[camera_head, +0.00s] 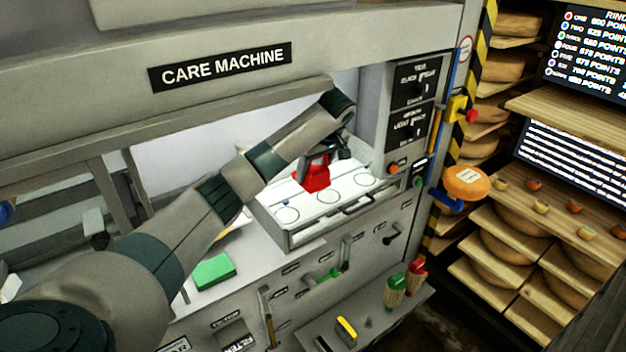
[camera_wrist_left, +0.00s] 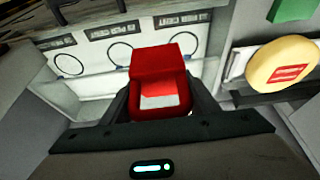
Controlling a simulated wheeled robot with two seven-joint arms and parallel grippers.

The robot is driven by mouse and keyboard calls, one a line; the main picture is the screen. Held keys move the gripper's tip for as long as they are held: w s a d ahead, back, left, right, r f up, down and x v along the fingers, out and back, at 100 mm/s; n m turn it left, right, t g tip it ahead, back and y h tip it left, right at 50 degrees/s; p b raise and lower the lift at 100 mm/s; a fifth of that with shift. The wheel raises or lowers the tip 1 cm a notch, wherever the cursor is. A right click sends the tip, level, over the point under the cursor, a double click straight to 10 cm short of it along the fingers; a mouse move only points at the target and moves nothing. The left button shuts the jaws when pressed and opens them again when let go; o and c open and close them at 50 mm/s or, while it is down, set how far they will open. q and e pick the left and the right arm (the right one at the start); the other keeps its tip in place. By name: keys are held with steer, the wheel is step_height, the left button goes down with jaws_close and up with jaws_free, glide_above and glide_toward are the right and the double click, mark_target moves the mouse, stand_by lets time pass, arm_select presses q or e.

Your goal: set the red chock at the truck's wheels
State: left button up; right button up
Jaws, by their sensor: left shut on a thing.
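The red chock (camera_head: 314,179) is between the fingers of my left gripper (camera_head: 322,164), over the white drawer-like tray (camera_head: 345,211) in the opening of the care machine. In the left wrist view the chock (camera_wrist_left: 160,62) shows large, with a pale patch on its near side. The left gripper (camera_wrist_left: 160,97) is shut on it there. The tray (camera_wrist_left: 93,52) with ringed, labelled spots lies beyond it. I cannot tell whether the chock touches the tray. No truck or wheels can be made out. My right gripper is not in view.
A green block (camera_head: 213,271) lies on the machine's left ledge. A yellow disc with a red label (camera_wrist_left: 283,65) shows in the left wrist view. An orange cheese (camera_head: 466,182) sits on a blue holder at the right. Shelves of cheese wheels (camera_head: 509,234) stand beyond.

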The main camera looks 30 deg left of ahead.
arm_select(q)
steer(key=shift+w, duration=0.1)
steer(key=shift+f+p, duration=0.6)
steer(key=shift+p, duration=0.15)
steer(key=shift+f+p, duration=0.55)
steer(key=shift+f, duration=0.85)
steer(key=shift+f, duration=0.15)
steer(key=o, duration=1.3)
